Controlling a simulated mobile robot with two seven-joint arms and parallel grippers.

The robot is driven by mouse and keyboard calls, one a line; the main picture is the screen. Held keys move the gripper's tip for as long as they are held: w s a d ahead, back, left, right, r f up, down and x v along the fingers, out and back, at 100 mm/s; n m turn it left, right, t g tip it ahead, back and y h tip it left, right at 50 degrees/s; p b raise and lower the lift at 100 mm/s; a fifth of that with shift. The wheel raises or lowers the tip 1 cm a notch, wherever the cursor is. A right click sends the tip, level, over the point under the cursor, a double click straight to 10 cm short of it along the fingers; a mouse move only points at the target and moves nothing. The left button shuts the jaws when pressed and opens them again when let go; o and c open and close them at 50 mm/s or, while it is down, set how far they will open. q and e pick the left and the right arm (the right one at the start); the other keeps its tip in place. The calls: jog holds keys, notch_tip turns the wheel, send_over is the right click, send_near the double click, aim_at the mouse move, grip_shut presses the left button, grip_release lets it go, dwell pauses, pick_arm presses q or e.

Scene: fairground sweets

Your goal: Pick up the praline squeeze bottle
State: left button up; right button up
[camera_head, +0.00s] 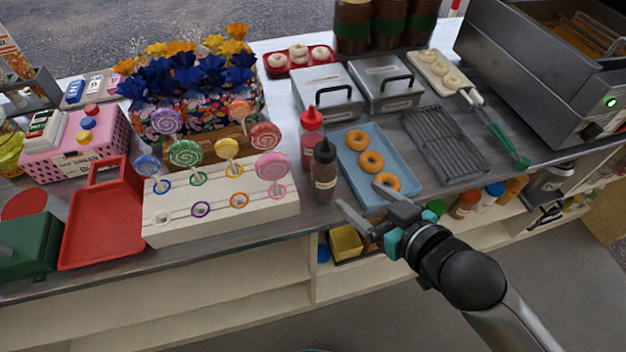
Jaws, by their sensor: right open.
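A dark brown squeeze bottle with a black cap (324,172), which looks like the praline one, stands upright near the counter's front edge. A red squeeze bottle (311,138) stands just behind it. My right gripper (360,204) comes in from the lower right. It is open and empty, its fingers to the right of and a little in front of the brown bottle, apart from it. My left gripper is not in view.
A blue tray (407,160) with three doughnuts lies right of the bottles. A white lollipop stand (220,212) is on the left. Two lidded metal containers (328,93) stand behind. A dark wire rack (444,143) and green-handled tool (503,145) lie to the right.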

aim_at(331, 173)
jog(key=shift+y, duration=0.4)
jog(key=x, duration=0.3)
jog(key=r+b+x, duration=0.1)
jog(key=x, duration=0.2)
jog(key=a+b+x, duration=0.1)
jog(key=x, duration=0.2)
jog(key=shift+w+r, duration=0.15)
jog(key=shift+w, duration=0.1)
jog(key=x, duration=0.2)
jog(key=b+x, duration=0.1)
jog(key=x, duration=0.1)
jog(key=shift+w+a+f, duration=0.1)
jog(key=shift+w+f, duration=0.05)
jog(key=shift+f, duration=0.15)
jog(key=shift+w+a+f+b, duration=0.1)
jog(key=shift+w+a+b, duration=0.15)
jog(key=shift+w+b, duration=0.1)
jog(key=shift+c, duration=0.2)
jog(key=c, duration=0.6)
